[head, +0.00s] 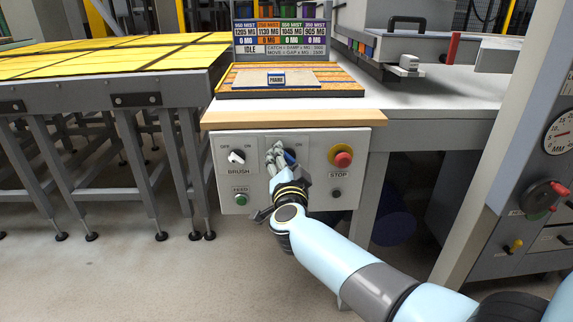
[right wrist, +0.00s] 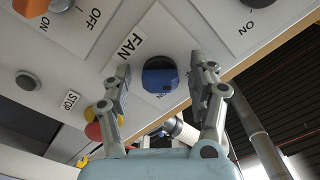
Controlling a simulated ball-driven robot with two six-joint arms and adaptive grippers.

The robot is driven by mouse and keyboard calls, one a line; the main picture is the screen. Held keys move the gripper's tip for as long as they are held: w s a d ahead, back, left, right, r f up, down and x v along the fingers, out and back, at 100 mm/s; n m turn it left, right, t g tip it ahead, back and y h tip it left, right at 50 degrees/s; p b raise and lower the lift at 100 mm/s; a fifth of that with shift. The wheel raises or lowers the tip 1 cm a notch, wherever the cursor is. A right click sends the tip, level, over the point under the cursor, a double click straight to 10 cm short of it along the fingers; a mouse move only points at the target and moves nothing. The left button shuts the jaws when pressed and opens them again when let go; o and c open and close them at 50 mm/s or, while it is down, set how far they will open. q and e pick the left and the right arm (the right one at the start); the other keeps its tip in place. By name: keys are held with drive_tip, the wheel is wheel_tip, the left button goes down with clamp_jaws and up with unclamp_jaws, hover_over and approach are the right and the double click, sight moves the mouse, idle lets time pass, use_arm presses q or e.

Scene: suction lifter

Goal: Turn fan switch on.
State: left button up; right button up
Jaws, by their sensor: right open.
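The fan switch (right wrist: 160,76) is a blue and dark knob on the grey control panel (head: 313,142), beside a label reading FAN (right wrist: 130,44). My right gripper (head: 282,156) is open in front of the panel. In the right wrist view its two fingers stand on either side of the knob, with gaps showing. In the head view the gripper hides most of the knob and its FAN label. I cannot tell which way the knob points. My left gripper is not in view.
The brush switch (head: 236,157) sits left of the gripper, with a green button (head: 240,199) below it. A red stop button (head: 342,157) with a yellow collar sits close to the right, above a black button (head: 337,194). A wooden ledge (head: 290,118) juts out above the panel.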

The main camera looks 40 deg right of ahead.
drive_tip(key=shift+c, duration=0.6)
drive_tip(key=c, duration=1)
